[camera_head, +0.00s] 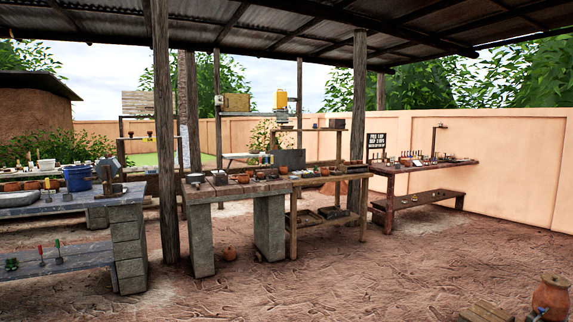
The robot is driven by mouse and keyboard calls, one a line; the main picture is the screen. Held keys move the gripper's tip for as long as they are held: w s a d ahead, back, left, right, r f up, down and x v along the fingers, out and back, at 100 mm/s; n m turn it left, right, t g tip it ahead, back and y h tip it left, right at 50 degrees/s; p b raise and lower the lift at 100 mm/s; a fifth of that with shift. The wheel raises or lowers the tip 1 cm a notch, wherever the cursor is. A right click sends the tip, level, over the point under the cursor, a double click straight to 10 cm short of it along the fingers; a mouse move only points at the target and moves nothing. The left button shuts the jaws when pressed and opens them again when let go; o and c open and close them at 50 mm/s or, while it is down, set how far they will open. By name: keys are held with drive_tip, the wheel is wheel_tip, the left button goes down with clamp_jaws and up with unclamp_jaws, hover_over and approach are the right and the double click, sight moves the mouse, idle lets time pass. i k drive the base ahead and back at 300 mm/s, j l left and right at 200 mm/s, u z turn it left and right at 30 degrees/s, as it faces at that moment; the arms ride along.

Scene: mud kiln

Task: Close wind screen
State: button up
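I cannot tell for certain which thing is the wind screen. A flat dark grey panel (290,159) stands upright behind the middle workbench and may be it. It is too far away to show hinges or whether it is open or closed. My gripper and arm are not in view.
A middle workbench (228,190) on concrete legs holds pots and small items. A left bench (85,200) carries a blue bucket (77,178). A table (425,168) stands by the right wall. Wooden posts (163,130) hold the roof. A clay jar (551,297) sits front right; open mud floor lies ahead.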

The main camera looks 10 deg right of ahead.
sight(295, 159)
drive_tip(key=l+z, duration=0.1)
drive_tip(key=z, duration=0.2)
drive_tip(key=l+z, duration=0.1)
drive_tip(key=z, duration=0.2)
drive_tip(key=i+l, duration=0.25)
drive_tip(key=l, duration=0.2)
drive_tip(key=i+l+z, duration=0.1)
drive_tip(key=i+l, duration=0.15)
drive_tip(key=l, duration=0.2)
drive_tip(key=i+l+z, duration=0.1)
drive_tip(key=i+l, duration=0.15)
drive_tip(key=l, duration=0.2)
drive_tip(key=i+l, duration=0.25)
drive_tip(key=l, duration=0.15)
drive_tip(key=i+l+u, duration=0.2)
drive_tip(key=i, duration=0.25)
drive_tip(key=i+u, duration=0.2)
drive_tip(key=i, duration=0.3)
drive_tip(key=i+l+u, duration=0.2)
drive_tip(key=i, duration=0.25)
drive_tip(key=i+u, duration=0.45)
drive_tip(key=i, duration=3.3)
drive_tip(key=i+l, duration=0.25)
drive_tip(key=i, duration=0.2)
drive_tip(key=i+l, duration=0.2)
drive_tip(key=i, duration=0.25)
drive_tip(key=i+l, duration=0.25)
drive_tip(key=i, duration=0.2)
drive_tip(key=l+z, duration=0.05)
